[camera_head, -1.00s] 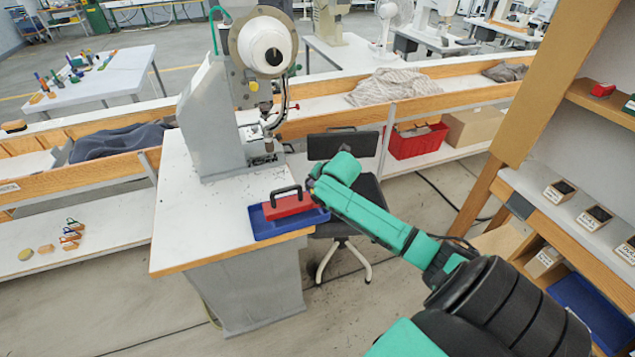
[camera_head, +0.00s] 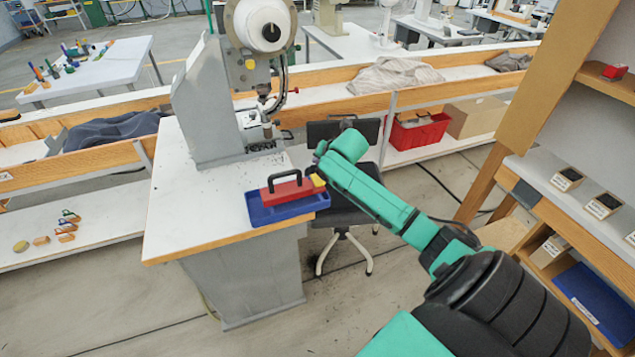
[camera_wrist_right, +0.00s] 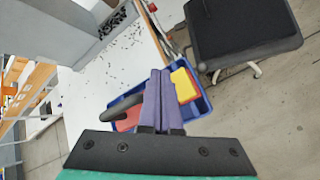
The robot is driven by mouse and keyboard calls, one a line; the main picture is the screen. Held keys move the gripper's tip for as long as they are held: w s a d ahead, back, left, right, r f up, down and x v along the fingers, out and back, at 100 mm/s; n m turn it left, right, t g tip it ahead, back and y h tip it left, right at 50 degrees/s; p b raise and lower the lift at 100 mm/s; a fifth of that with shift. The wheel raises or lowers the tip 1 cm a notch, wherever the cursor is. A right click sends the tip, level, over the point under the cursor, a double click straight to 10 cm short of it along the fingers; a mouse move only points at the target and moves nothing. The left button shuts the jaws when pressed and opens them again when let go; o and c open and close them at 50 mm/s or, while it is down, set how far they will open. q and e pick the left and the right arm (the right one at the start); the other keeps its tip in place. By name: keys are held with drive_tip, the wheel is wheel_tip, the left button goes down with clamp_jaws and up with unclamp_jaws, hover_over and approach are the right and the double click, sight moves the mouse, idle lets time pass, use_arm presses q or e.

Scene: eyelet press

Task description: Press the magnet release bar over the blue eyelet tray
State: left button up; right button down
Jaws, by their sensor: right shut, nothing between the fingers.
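The blue eyelet tray (camera_head: 262,214) sits on the right front corner of the white press table. The red magnet bar (camera_head: 284,194) with a black arched handle lies over the tray, and its yellow end (camera_head: 319,181) is at the right. In the right wrist view the tray (camera_wrist_right: 203,103), the red body (camera_wrist_right: 127,121) and the yellow block (camera_wrist_right: 184,85) show past my fingers. My right gripper (camera_wrist_right: 157,76) is shut and empty, its purple fingers together beside the yellow block; contact cannot be told. In the head view it is largely hidden behind my teal wrist near the yellow end. My left gripper is not in view.
The grey eyelet press (camera_head: 215,105) stands on the table (camera_head: 200,215) behind the tray, with small dark eyelets scattered around it. A black chair (camera_head: 345,205) stands just right of the table. A wooden shelf (camera_head: 545,110) rises at the right.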

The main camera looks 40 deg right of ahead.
sight(316, 178)
wheel_tip(316, 178, down, 3)
drive_tip(key=shift+r+b, duration=0.1)
drive_tip(key=shift+b, duration=0.85)
drive_tip(key=shift+f, duration=0.8)
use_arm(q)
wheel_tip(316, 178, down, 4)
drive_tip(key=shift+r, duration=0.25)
use_arm(e)
drive_tip(key=shift+f, duration=0.2)
drive_tip(key=shift+f, duration=0.25)
use_arm(q)
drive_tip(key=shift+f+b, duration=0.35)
drive_tip(key=shift+b, duration=0.2)
use_arm(e)
drive_tip(key=shift+f, duration=0.85)
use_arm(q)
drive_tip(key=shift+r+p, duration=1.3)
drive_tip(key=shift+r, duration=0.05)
use_arm(e)
drive_tip(key=shift+r, duration=1.25)
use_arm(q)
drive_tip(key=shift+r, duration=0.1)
use_arm(e)
drive_tip(key=shift+r, duration=0.1)
